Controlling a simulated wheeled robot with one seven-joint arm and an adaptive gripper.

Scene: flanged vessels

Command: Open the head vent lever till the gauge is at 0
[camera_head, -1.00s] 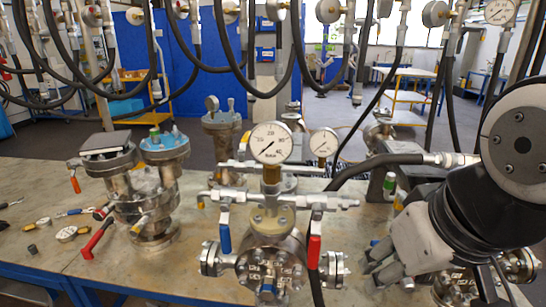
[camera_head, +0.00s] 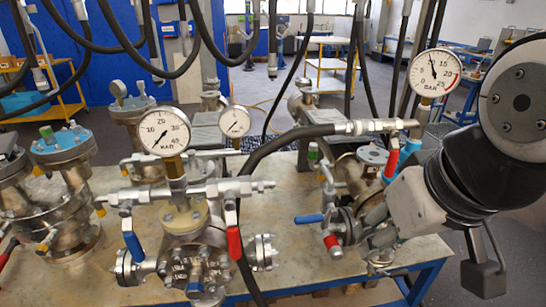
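Two vessels with gauges stand on the bench. The middle vessel (camera_head: 190,245) has a round gauge (camera_head: 163,131) with its needle pointing lower left. A blue lever (camera_head: 132,243) and a red lever (camera_head: 234,243) hang from its head. The right vessel's gauge (camera_head: 433,74) has its needle pointing up and slightly left, off the low end. A red lever (camera_head: 391,163) stands upright below that gauge. A blue lever (camera_head: 309,219) lies level further left. I cannot tell which lever is the head vent. My gripper (camera_head: 371,226) looks open and empty, in front of the right vessel, partly hiding it.
A black hose (camera_head: 270,150) arches from the right vessel's top pipe down past the middle vessel. Another flanged vessel (camera_head: 65,195) stands at left. More hoses hang above. The bench front (camera_head: 310,270) has some bare room between the vessels.

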